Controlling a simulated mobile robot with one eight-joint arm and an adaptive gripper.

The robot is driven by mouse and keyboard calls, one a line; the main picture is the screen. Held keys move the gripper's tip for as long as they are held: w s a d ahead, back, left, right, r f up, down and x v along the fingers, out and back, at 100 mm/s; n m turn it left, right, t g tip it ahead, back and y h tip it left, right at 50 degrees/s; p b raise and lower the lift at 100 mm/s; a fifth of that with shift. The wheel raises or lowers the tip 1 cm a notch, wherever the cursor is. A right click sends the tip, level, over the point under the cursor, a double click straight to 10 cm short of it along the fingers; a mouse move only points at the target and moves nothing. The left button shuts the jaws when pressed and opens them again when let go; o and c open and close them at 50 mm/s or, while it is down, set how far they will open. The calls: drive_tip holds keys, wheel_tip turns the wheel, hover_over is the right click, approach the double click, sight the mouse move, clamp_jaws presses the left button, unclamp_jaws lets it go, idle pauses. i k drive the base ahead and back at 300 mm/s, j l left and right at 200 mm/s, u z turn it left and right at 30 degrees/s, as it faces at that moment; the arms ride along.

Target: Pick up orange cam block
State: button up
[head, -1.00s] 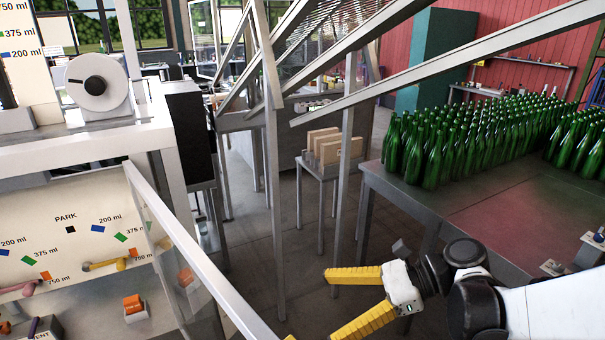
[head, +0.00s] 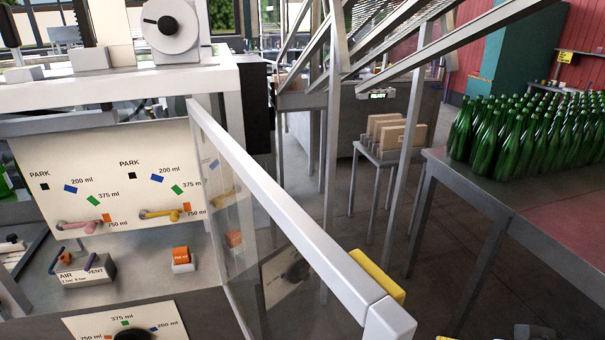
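The orange cam block (head: 181,255) sits upright in a small pale holder (head: 183,267) on the grey machine deck, below the cream panel with coloured marks. Small unclear print shows on its face. A fainter orange block shows at the glass door, seemingly a reflection. The rest of the gripper is hidden or out of frame.
Pink (head: 78,226) and yellow (head: 172,213) levers are on the panel. An air vent box (head: 85,272) is left of the block. Green bottles (head: 520,135) stand on the right table.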

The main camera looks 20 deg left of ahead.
sight(180, 255)
drive_tip(key=k+j+z, duration=0.4)
drive_tip(key=k+j, duration=0.3)
drive_tip(key=j+u, duration=0.4)
drive_tip(key=j, duration=0.75)
